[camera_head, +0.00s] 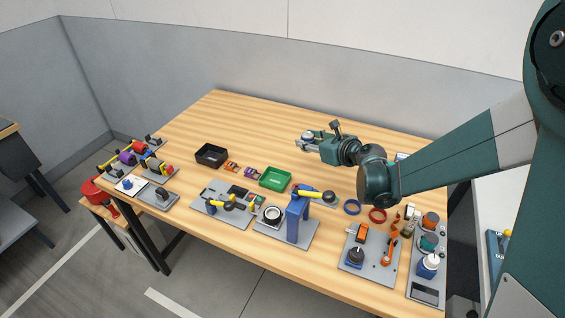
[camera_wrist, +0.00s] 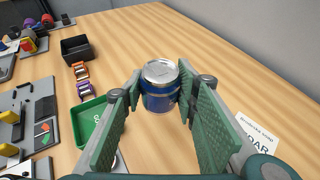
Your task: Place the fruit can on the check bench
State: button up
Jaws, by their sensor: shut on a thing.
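A blue can with a silver lid (camera_wrist: 160,87) is upright between my fingertips in the camera_wrist view. Its label is too small to read, so I cannot tell by print that it is the fruit can. My gripper (camera_wrist: 158,95) is shut on it, one finger on each side. In the camera_head view my gripper (camera_head: 302,144) is over the back middle of the wooden table (camera_head: 215,115), and the can is hardly visible there. I cannot tell whether the can touches the table. No surface is readably marked as the check bench.
A black bin (camera_head: 211,154) and a green tray (camera_head: 275,178) lie left of and in front of my gripper. Grey boards with fixtures, including a blue post (camera_head: 293,218), line the front edge. A printed white card (camera_wrist: 257,137) lies at right. The back left tabletop is clear.

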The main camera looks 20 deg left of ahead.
jog(key=g, duration=0.1)
send_over(293, 170)
jog(key=shift+n+y, duration=0.3)
jog(key=shift+n, duration=0.1)
jog(key=shift+f, duration=0.1)
jog(key=shift+f+b, duration=0.8)
jog(key=shift+f, duration=2.2)
jog(key=shift+f+b, duration=0.5)
jog(key=shift+f, duration=1.4)
jog(key=shift+f, duration=0.15)
jog(key=o, duration=1)
